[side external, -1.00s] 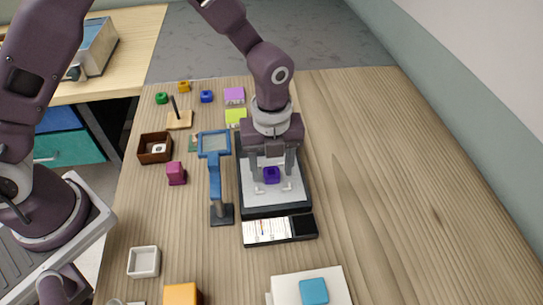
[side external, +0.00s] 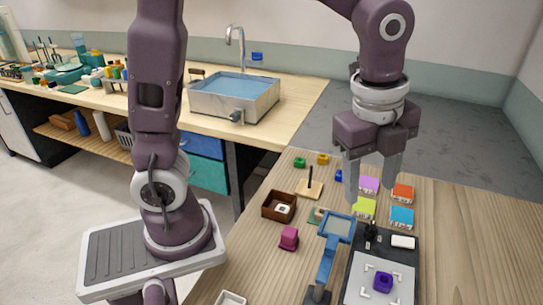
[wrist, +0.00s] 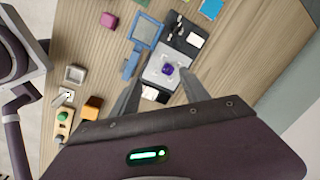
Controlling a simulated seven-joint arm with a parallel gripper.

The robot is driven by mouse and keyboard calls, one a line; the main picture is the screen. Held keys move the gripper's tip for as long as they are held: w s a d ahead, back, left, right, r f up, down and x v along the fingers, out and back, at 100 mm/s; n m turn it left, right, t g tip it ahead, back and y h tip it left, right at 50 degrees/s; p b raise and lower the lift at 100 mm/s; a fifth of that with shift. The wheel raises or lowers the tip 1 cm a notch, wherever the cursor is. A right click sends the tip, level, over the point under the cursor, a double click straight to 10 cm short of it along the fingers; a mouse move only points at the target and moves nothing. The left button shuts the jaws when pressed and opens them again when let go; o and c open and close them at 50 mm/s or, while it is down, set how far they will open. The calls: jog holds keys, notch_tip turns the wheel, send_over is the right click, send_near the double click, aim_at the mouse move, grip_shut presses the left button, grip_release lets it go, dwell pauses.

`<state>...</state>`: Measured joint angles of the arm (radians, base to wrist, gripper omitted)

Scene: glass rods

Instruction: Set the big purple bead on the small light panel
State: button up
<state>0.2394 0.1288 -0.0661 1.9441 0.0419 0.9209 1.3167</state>
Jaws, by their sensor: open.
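The purple bead (side external: 383,281), a violet block with a dark hole on top, sits on the pale panel (side external: 362,292) with corner marks in a dark frame. It also shows in the wrist view (wrist: 168,69), on the panel (wrist: 152,76). My gripper (side external: 372,190) is open and empty, raised above the table and clear of the bead. In the wrist view its two fingers (wrist: 159,75) stand apart, with the bead seen between and beyond their tips. The side view cuts off the panel's near edge.
A blue stand with a framed lens (side external: 328,255) rises just left of the panel. A brown box (side external: 279,207), a magenta block (side external: 289,238) and coloured tiles (side external: 402,217) lie around it. An orange block (wrist: 92,107) is further off. Bare wood lies to the right.

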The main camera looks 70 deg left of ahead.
jog(key=s+a+r+n+t, duration=0.2)
jog(key=s+a+n, duration=0.2)
jog(key=s+n, duration=0.4)
jog(key=s+a+r+n+t, duration=0.1)
jog(key=s+a+n, duration=0.4)
jog(key=n, duration=0.5)
jog(key=s, duration=0.2)
jog(key=shift+s+r+n+t, duration=0.35)
jog(key=shift+s+n+t, duration=0.05)
dwell(0.4)
